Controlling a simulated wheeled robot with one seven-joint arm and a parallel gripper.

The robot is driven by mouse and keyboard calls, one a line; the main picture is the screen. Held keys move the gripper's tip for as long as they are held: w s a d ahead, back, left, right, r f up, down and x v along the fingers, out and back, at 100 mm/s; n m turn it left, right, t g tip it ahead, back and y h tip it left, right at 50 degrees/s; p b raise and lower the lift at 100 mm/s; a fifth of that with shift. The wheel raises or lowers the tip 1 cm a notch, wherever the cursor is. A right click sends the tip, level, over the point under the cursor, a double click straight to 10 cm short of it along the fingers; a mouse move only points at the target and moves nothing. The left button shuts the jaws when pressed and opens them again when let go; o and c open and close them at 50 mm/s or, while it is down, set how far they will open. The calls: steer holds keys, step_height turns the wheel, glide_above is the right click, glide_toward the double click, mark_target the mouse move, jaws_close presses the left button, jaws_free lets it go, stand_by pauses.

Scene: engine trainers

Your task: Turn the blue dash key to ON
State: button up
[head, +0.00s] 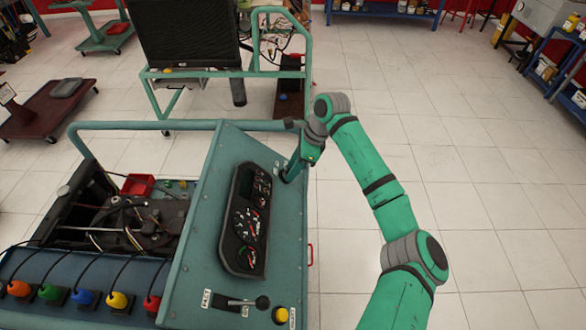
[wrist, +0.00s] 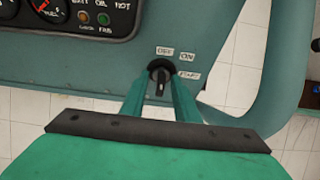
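The dash key switch (wrist: 160,70) is a dark round lock with a narrow dark key in the wrist view. The key looks black, not blue, and lies roughly upright in the picture. Labels that seem to read OFF, ON and START sit above and right of it. My gripper (wrist: 161,88) has one green finger on each side of the key, with a gap visible between fingers and key. In the head view my gripper (head: 287,178) reaches down to the dash panel's upper right, hiding the key there.
The teal dash panel (head: 285,235) carries a gauge cluster (head: 247,220), a black lever (head: 262,302) and a yellow button (head: 281,315). The engine (head: 135,220) lies left of it. A teal tubular frame (wrist: 245,105) curves close right of the switch. Open tiled floor (head: 480,220) lies right.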

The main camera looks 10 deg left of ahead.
steer(key=shift+f, duration=0.1)
jaws_close()
steer(key=shift+m, duration=0.3)
steer(key=m, duration=0.2)
steer(key=m+g, duration=0.1)
steer(key=shift+w+f+m+g, duration=0.2)
steer(key=shift+m+g, duration=0.1)
steer(key=shift+m, duration=0.1)
steer(key=shift+w+m+g, duration=0.1)
steer(key=shift+m+g, duration=0.5)
steer(key=shift+m, duration=1)
steer(key=shift+f, duration=0.1)
jaws_free()
steer(key=shift+a, duration=0.1)
